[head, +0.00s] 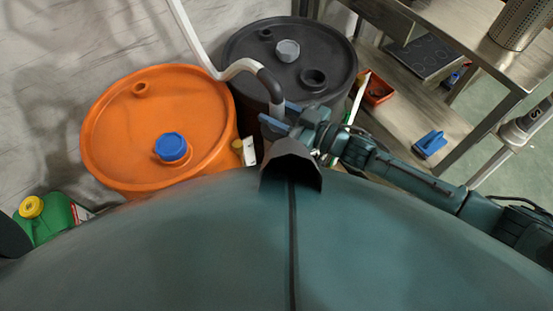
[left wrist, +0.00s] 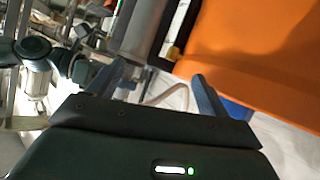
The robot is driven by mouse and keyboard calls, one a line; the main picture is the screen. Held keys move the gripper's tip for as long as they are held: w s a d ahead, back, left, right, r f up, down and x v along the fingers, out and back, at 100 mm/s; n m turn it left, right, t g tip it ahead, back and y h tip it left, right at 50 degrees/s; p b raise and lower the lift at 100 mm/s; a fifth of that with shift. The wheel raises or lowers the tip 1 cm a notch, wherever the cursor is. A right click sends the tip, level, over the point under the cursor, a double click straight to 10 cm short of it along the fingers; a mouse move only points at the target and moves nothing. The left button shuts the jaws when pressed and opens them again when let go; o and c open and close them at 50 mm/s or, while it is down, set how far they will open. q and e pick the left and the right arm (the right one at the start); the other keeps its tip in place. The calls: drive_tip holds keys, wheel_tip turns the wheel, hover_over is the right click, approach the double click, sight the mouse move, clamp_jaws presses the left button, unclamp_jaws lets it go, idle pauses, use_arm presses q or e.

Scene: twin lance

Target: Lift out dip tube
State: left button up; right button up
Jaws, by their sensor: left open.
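The dip tube line is a white bent tube (head: 240,69) with a dark sleeve, coming down from the top of the head view to the front of the dark drum (head: 247,57). My right gripper (head: 277,112) has its blue fingers on either side of the tube's pale lower part, seemingly shut on it. The tube's lower end is hidden behind the gripper and my body. An open bung hole (head: 313,78) shows in the drum's top. My left gripper (left wrist: 155,85) is open, with nothing seen between its fingers; the head view does not show it.
An orange drum (head: 115,125) with a blue cap (head: 172,147) stands left of the dark drum. A green canister (head: 48,218) is at the far left. A steel shelf (head: 405,95) at right holds a red bin (head: 379,89) and a blue item (head: 430,143).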

sight(277, 84)
drive_tip(key=c, duration=0.7)
wheel_tip(277, 84, up, 3)
drive_tip(key=p, duration=0.2)
drive_tip(key=shift+p, duration=0.35)
drive_tip(key=shift+r+p, duration=0.75)
wheel_tip(277, 84, up, 3)
drive_tip(key=p, duration=0.3)
drive_tip(key=shift+r, duration=0.15)
wheel_tip(277, 84, up, 2)
drive_tip(key=p, duration=0.2)
drive_tip(key=shift+r+p, duration=0.25)
drive_tip(key=shift+p, duration=0.05)
drive_tip(key=shift+r+p, duration=0.75)
wheel_tip(277, 84, up, 3)
drive_tip(key=p, duration=0.3)
drive_tip(key=shift+r, duration=0.2)
drive_tip(key=shift+r+p, duration=0.75)
drive_tip(key=shift+p, duration=0.1)
drive_tip(key=shift+r, duration=1.05)
use_arm(q)
drive_tip(key=s+a+r+g+y, duration=0.1)
drive_tip(key=a+r+g+y, duration=0.1)
drive_tip(key=r, duration=0.4)
drive_tip(key=shift+s+a+m, duration=0.15)
drive_tip(key=shift+a+m, duration=0.25)
drive_tip(key=shift+a, duration=0.2)
use_arm(e)
drive_tip(key=shift+r, duration=1.7)
